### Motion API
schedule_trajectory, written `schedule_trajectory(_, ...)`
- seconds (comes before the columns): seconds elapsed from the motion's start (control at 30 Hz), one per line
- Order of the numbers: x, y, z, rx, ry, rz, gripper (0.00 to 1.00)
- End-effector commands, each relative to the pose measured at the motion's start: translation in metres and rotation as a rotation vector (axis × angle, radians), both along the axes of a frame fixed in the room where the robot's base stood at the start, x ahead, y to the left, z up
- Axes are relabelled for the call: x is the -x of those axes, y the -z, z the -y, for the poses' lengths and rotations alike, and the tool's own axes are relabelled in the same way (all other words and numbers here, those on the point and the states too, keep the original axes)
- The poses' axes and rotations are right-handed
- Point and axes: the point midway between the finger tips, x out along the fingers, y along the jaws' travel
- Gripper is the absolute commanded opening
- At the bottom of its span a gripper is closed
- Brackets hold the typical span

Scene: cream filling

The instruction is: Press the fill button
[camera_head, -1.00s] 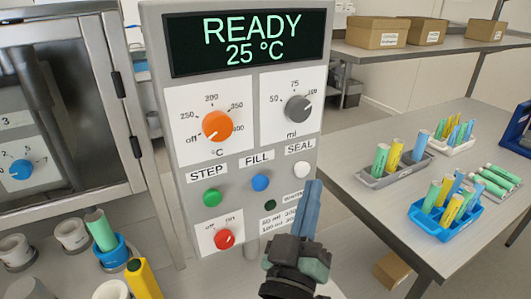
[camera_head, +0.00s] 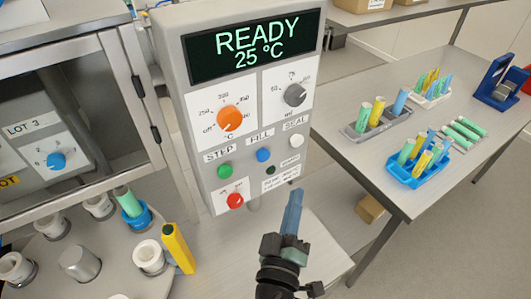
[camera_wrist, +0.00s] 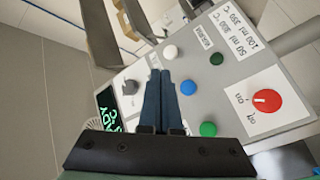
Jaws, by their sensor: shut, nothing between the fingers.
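The blue fill button (camera_head: 263,155) sits under the FILL label on the grey control panel (camera_head: 190,100), between the green STEP button (camera_head: 225,171) and the white SEAL button (camera_head: 297,141). The display (camera_head: 250,45) reads READY 25 °C. My gripper (camera_head: 295,195) is shut and empty, below and to the right of the fill button, apart from it. In the wrist view the shut blue fingers (camera_wrist: 159,80) point toward the panel, and the fill button (camera_wrist: 188,88) shows just right of the fingertips.
An orange temperature dial (camera_head: 229,118), a grey ml dial (camera_head: 294,95) and a red knob (camera_head: 235,201) share the panel. A green tube stands in a blue holder (camera_head: 138,218) at lower left, near a yellow bottle (camera_head: 178,248). The right table (camera_head: 370,165) holds tube racks.

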Motion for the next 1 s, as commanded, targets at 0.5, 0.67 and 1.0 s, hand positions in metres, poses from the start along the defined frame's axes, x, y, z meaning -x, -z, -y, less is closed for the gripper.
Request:
schedule_trajectory(0.5,-0.031,-0.002,-0.022,0.000,-0.003,0.003,0.00)
schedule_trajectory(0.67,-0.049,-0.002,-0.036,0.001,-0.002,0.003,0.00)
schedule_trajectory(1.0,-0.070,0.000,-0.051,-0.001,-0.001,0.002,0.00)
